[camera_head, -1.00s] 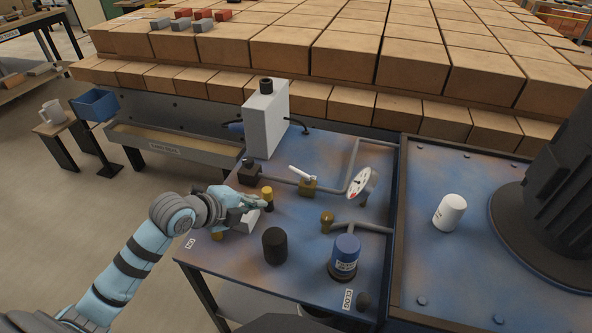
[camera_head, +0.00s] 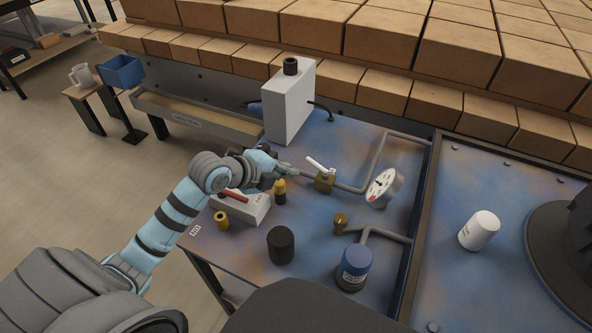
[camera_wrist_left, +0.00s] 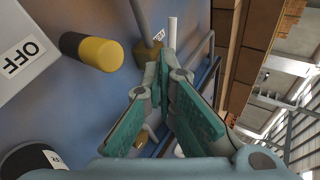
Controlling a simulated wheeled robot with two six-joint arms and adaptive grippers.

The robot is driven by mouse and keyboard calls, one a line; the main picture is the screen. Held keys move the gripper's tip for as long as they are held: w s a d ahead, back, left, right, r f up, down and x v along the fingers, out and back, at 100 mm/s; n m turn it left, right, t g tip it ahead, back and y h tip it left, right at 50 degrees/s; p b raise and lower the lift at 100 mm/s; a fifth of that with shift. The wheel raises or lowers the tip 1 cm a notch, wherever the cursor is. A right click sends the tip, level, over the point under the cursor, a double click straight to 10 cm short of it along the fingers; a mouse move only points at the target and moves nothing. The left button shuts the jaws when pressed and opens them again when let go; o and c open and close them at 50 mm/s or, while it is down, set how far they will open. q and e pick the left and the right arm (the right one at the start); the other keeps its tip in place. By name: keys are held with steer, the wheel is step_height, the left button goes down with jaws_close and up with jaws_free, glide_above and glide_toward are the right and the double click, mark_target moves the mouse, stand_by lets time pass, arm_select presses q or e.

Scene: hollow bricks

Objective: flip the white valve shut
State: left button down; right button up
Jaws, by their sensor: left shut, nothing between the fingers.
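The white valve has a white lever (camera_head: 319,165) on a brass body (camera_head: 325,182), set in a grey pipe on the blue bench. The lever slants up to the left, partly across the pipe. My left gripper (camera_head: 293,170) is shut and empty, just left of the valve, with a small gap seeming to remain. In the left wrist view the closed fingertips (camera_wrist_left: 164,66) point toward the brass body (camera_wrist_left: 146,54) and the white lever (camera_wrist_left: 172,31). Contact cannot be made out. My right gripper is not in view.
A white box (camera_head: 250,209) with a red lever and a yellow-black cylinder (camera_head: 280,191) stand near my left gripper. A gauge (camera_head: 382,187) is right of the valve. A tall white box (camera_head: 289,103) stands behind. A black cylinder (camera_head: 281,246) and blue canister (camera_head: 354,268) stand in front.

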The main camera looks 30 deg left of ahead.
mark_target(318, 167)
arm_select(q)
steer(key=b+x, duration=0.3)
steer(key=x, duration=0.5)
steer(key=shift+w+d+f, duration=0.1)
steer(key=shift+w+f, duration=0.05)
steer(key=shift+f, duration=0.05)
steer(key=shift+w+f, duration=0.1)
steer(key=shift+w, duration=0.1)
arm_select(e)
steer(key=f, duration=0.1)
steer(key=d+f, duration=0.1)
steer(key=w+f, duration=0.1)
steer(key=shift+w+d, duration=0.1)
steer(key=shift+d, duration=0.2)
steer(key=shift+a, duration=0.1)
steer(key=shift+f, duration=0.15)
arm_select(q)
steer(key=shift+w+m+h, duration=0.15)
steer(key=shift+m+h, duration=0.15)
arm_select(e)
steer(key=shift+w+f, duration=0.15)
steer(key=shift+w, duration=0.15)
arm_select(q)
steer(key=shift+w+b, duration=0.1)
steer(key=shift+b, duration=0.3)
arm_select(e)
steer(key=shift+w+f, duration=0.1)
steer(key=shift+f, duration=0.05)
